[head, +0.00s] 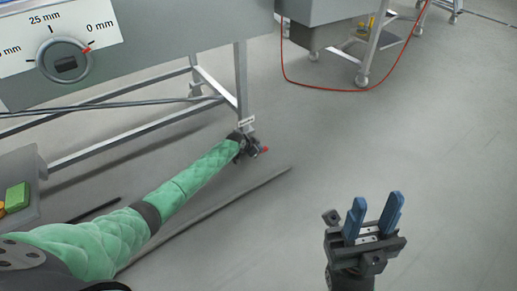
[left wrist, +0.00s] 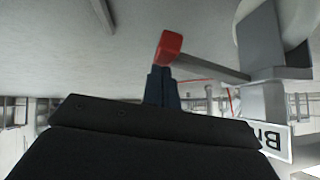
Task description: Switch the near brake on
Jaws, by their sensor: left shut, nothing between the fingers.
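The near brake is a lever with a red tip (head: 264,150) at the foot of the table leg, beside its caster. In the left wrist view the red tip (left wrist: 169,46) stands on a grey bar that runs to the caster wheel (left wrist: 285,22). My left gripper (head: 250,148) is at the foot of the leg, mostly hidden by its own wrist. Its blue fingers (left wrist: 160,75) are shut and empty, right at the red tip; I cannot tell whether they touch it. My right gripper (head: 376,200) is open and empty over bare floor, away from the brake.
A white label (head: 246,120) is on the leg above the caster. The machine (head: 150,50) with a dial stands over the frame bars. A second wheeled table (head: 325,12) and a red hose (head: 330,90) are behind. Floor at right is clear.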

